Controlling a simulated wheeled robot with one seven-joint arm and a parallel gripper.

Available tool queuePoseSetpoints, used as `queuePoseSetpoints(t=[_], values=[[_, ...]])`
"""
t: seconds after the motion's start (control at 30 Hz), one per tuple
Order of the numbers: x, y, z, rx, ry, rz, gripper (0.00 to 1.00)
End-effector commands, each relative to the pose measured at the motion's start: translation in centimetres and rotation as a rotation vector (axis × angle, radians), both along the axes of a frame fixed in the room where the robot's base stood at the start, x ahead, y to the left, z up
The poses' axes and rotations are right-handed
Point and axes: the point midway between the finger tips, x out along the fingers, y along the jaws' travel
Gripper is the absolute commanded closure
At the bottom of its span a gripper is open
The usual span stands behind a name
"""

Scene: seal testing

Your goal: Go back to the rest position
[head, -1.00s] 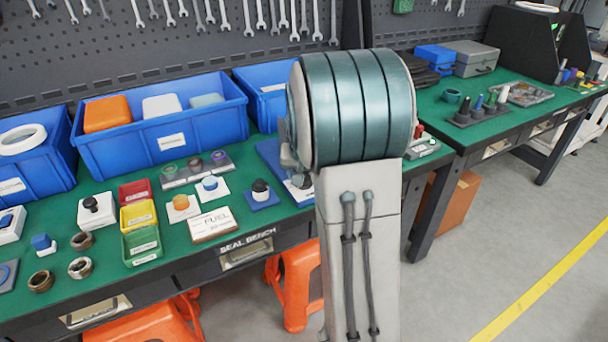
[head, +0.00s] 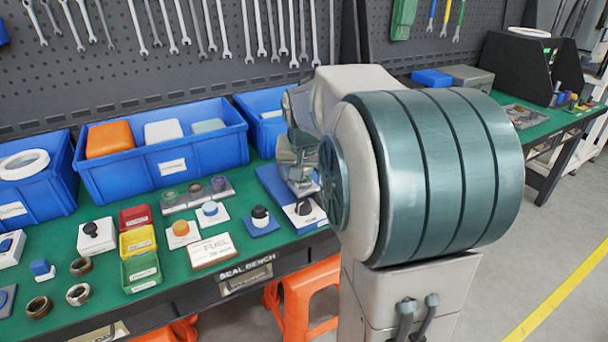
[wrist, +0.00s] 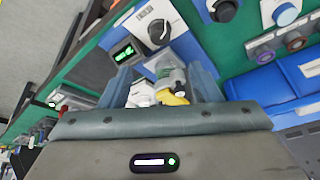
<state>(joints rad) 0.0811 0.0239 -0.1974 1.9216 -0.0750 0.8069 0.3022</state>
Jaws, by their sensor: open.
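My gripper (head: 304,186) hangs over the back right part of the green seal bench (head: 120,195), partly hidden by my large arm joint. It is near the blue plate and a white block with a black knob (head: 304,209). In the wrist view my gripper (wrist: 163,80) has its two blue-grey fingers apart. A white piece and a grey piece with a yellow part show between them in the picture. I cannot tell how far off these are or whether the fingers touch them.
Blue bins (head: 165,148) line the back of the bench below a pegboard of wrenches. Orange stools (head: 308,295) stand below. Open floor (head: 480,300) lies to the right.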

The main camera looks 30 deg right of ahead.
Motion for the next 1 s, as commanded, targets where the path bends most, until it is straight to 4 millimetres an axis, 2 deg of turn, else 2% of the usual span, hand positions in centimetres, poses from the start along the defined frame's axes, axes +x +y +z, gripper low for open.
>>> queuePoseSetpoints(t=[0.3,0.43,0.57,0.7,0.8,0.9,1.0], values=[[-0.1,0.1,0.1,0.001,0.001,0.002,0.43],[-1.6,1.5,1.0,0.009,0.009,0.041,0.43],[-5.6,5.0,2.6,0.022,0.037,0.143,0.43],[-11.2,9.1,3.7,0.026,0.077,0.285,0.43],[-15.0,11.3,3.8,0.020,0.105,0.376,0.43],[-17.9,12.7,3.5,0.013,0.126,0.446,0.43],[-19.8,13.5,3.2,0.006,0.142,0.490,0.43]])
